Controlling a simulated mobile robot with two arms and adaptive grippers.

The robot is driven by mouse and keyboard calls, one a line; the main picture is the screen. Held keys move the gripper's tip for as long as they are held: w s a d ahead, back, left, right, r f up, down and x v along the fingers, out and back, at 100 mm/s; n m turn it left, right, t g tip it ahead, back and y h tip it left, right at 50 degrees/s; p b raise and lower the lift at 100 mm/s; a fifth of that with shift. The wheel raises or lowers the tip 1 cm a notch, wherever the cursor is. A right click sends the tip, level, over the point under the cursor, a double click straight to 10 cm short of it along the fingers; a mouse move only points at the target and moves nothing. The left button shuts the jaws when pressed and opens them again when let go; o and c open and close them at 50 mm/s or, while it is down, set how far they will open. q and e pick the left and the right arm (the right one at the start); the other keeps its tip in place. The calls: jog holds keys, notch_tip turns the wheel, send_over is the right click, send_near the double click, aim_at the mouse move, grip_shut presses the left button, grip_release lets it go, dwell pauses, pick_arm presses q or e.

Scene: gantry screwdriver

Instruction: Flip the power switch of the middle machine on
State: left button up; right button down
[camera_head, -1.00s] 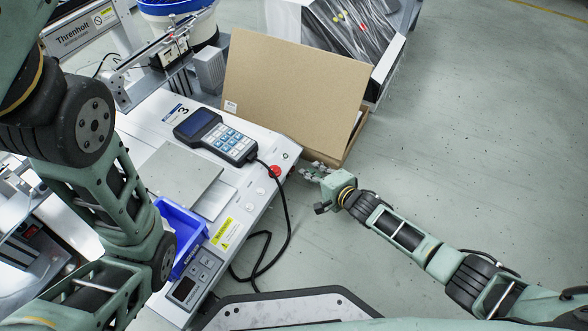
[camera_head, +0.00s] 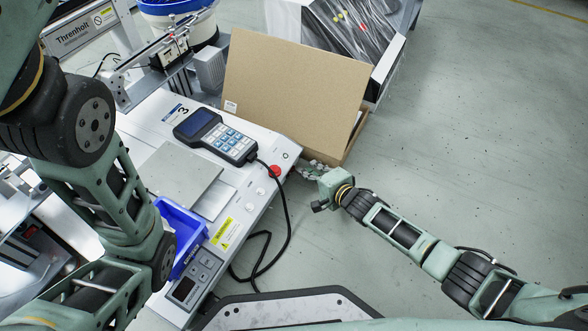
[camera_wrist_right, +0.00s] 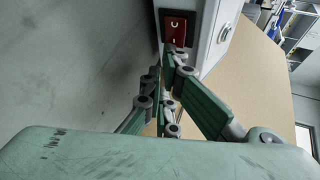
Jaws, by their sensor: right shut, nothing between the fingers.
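The machine (camera_head: 240,203) in the head view is a light grey bench unit marked 3. Its power switch, a red rocker (camera_wrist_right: 175,30), shows in the right wrist view on a dark plate at the machine's side. The switch is hidden in the head view. My right gripper (camera_head: 307,168) is at the machine's right end, by the cardboard box. In the right wrist view its closed, empty fingertips (camera_wrist_right: 172,55) are right below the rocker; I cannot tell whether they touch it. My left arm comes in from the left; its gripper is out of frame.
A cardboard box (camera_head: 290,90) stands open just behind the right gripper. A teach pendant (camera_head: 215,136) lies on the machine, its black cable hanging over the front edge. A blue bin (camera_head: 180,235) sits at the front. The floor at the right is clear.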

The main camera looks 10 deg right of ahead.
jog(key=shift+w+a, duration=0.2)
dwell(0.4)
dwell(0.3)
jog(key=shift+s+d+p, duration=0.35)
jog(key=shift+s+d, duration=0.15)
jog(key=shift+d, duration=0.1)
jog(key=shift+s+d+p, duration=1)
jog(key=shift+s+d, duration=0.3)
jog(key=shift+d, duration=0.1)
jog(key=shift+s+d, duration=0.4)
